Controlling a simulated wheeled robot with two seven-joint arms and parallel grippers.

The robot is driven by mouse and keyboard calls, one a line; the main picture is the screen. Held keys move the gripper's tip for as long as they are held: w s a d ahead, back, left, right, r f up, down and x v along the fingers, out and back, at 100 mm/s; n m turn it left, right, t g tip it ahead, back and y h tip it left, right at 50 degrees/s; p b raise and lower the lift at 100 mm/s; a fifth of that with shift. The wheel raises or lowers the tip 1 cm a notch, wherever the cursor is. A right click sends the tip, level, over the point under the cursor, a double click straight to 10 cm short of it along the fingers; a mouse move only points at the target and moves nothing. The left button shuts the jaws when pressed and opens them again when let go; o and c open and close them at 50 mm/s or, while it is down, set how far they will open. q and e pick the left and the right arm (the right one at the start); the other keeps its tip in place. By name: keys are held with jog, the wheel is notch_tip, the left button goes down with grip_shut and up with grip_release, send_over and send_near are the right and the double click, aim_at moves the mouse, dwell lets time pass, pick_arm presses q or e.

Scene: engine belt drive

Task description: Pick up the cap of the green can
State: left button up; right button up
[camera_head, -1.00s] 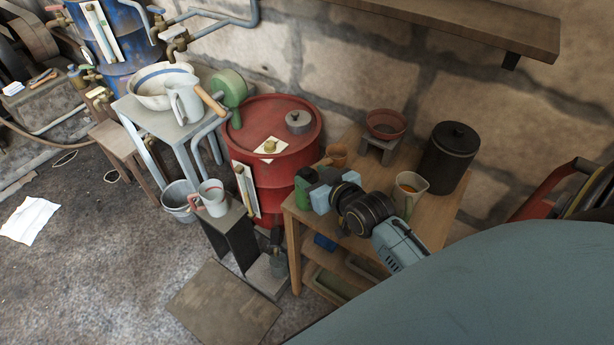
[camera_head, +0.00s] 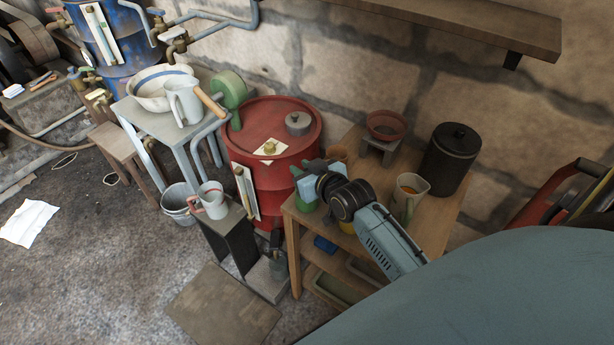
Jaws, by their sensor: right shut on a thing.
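The green can (camera_head: 303,206) stands at the left front corner of the wooden table, mostly covered by my right gripper. My right gripper (camera_head: 303,178) is directly over the can in this view, with its light blue jaws shut on the can's cap. The cap itself is almost wholly hidden by the jaws, and I cannot tell whether it is clear of the can. My left gripper is not in view.
On the wooden table (camera_head: 430,236) stand a jug (camera_head: 408,196), a black lidded pot (camera_head: 450,160) and a red bowl (camera_head: 386,124) on a small stand. A brown cup (camera_head: 338,152) is close behind my gripper. A red barrel (camera_head: 270,152) stands left of the table.

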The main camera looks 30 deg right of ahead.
jog(key=shift+f, duration=0.1)
grip_shut()
